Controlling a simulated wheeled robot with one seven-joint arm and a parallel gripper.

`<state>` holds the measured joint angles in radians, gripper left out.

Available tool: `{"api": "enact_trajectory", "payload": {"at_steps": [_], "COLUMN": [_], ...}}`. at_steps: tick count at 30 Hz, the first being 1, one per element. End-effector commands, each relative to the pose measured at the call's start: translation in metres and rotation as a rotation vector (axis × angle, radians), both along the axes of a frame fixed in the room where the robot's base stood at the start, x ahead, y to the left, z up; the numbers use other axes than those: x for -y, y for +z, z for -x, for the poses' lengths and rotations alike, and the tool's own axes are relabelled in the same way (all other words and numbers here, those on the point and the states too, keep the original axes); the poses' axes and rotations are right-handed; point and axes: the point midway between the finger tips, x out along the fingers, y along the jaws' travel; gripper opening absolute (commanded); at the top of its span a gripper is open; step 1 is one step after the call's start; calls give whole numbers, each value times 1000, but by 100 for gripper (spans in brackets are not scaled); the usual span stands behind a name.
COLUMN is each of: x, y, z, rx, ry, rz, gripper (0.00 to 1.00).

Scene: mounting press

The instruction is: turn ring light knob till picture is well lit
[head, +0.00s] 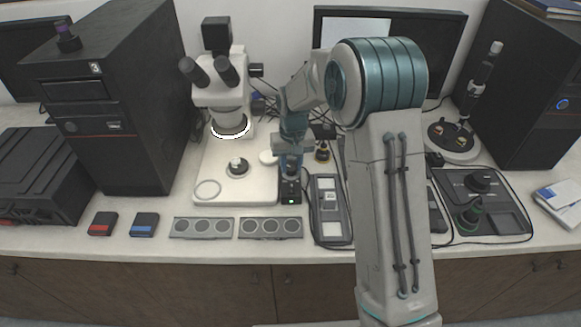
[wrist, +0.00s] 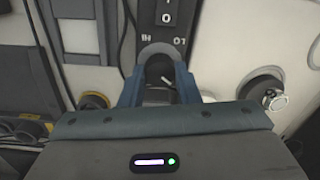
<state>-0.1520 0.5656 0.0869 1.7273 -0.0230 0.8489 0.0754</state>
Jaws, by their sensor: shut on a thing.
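My gripper (wrist: 160,85) is shut on a dark round knob (wrist: 159,68) on a narrow black control box (wrist: 190,15) with white markings, seen in the wrist view. In the head view my gripper (head: 291,168) points down at the black box (head: 291,192), which shows a small green light at its front. The knob is hidden there. The ring light (head: 230,130) glows bright white under the microscope (head: 222,88) head. The monitor (head: 390,30) at the back is partly hidden by my arm, and a pale grey patch shows on its screen.
Sample holders with round wells (head: 202,228) lie along the front of the bench. A grey slotted tray (head: 331,210) lies just right of the control box. A small round part (head: 238,167) sits on the microscope base. Black computer towers (head: 110,100) stand on both sides.

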Motion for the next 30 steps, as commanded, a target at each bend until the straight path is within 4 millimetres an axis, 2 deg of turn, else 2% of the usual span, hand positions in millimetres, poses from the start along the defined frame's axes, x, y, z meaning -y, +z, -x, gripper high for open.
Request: {"api": "enact_trajectory", "payload": {"at_steps": [12, 29, 30], "x": [0, -1, 0], "y": [1, 1, 1], "z": [0, 0, 0], "rx": [2, 1, 1], "ry": [-188, -212, -212], "rz": [0, -1, -1], "gripper": [6, 6, 40]}}
